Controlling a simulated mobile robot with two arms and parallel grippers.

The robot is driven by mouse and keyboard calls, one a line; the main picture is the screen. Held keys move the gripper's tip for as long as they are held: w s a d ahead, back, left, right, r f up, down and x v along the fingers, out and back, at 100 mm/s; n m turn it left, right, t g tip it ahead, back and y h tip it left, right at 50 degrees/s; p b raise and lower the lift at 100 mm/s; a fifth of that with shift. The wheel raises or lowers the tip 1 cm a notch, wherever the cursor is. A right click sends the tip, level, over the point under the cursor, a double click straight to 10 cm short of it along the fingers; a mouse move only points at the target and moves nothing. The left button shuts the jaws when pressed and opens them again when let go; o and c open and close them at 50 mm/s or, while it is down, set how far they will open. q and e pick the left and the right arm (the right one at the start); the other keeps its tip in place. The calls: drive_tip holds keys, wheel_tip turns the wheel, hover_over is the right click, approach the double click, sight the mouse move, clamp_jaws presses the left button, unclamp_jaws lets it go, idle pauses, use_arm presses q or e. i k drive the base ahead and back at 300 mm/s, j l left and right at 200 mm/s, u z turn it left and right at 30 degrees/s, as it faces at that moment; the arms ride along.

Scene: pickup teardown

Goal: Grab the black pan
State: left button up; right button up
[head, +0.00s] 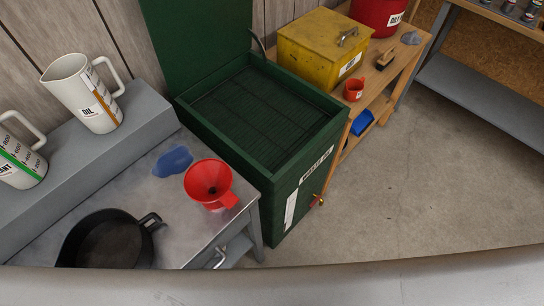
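The black pan (106,241) sits on the grey metal bench top (168,205) at the lower left of the head view. It is round and shallow, with a small loop handle (151,220) pointing right. Its lower edge is cut off by a pale grey surface along the bottom of the picture. A red funnel (209,184) stands on the bench right of the pan, apart from it. Neither of my grippers shows in the view.
A blue cloth (173,161) lies behind the pan. White jugs (84,93) stand on a raised grey ledge (97,149) at the back left. A green open-topped washer (293,170) stands right of the bench. A yellow box (318,52) sits on a wooden shelf. Concrete floor (430,190) is clear at right.

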sight(110, 238)
drive_tip(key=u, duration=1.8)
